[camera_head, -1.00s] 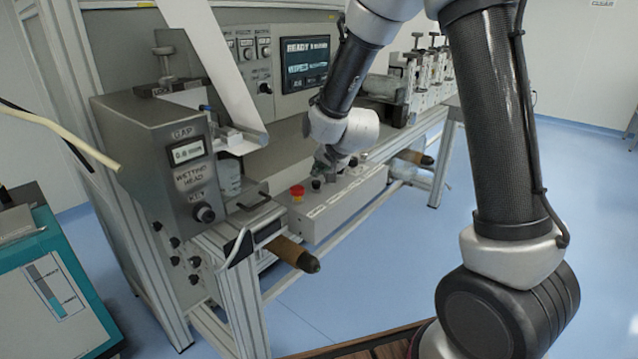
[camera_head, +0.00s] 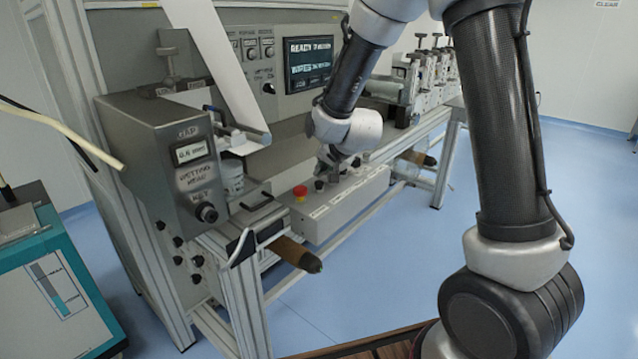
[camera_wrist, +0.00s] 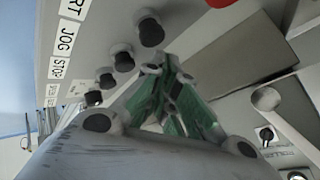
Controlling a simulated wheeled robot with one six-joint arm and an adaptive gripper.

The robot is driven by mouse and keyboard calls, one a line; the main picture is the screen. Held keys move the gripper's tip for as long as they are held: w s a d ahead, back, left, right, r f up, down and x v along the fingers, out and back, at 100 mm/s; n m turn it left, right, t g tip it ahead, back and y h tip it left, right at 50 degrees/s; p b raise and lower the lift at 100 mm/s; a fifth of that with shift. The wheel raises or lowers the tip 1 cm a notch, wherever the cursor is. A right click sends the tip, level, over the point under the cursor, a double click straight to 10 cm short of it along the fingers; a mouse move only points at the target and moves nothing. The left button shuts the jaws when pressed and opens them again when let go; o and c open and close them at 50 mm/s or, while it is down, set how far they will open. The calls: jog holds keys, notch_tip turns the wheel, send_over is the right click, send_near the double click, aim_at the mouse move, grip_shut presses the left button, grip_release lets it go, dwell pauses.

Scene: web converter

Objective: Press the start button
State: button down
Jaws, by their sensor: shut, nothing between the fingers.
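The control box (camera_head: 345,200) is a long pale box at the machine's front edge, with a red mushroom button (camera_head: 299,192) at its left end. In the wrist view a row of round black buttons runs along it beside white labels. The label nearest the top is cut off and ends in a T; JOG and STOP follow. The topmost black button (camera_wrist: 150,32) is apparently the start button. My gripper (camera_wrist: 166,62) is shut and empty, its green fingertips close to that button. I cannot tell whether they touch. In the head view my gripper (camera_head: 328,168) hangs over the box.
The wetting head housing (camera_head: 165,160) stands left of the box, and a brown-wrapped roller end (camera_head: 292,251) sticks out below it. A display (camera_head: 307,62) reading READY is behind. Blue floor is open in front of the machine.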

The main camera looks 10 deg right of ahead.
jog(key=shift+f, duration=0.2)
jog(key=shift+f, duration=0.25)
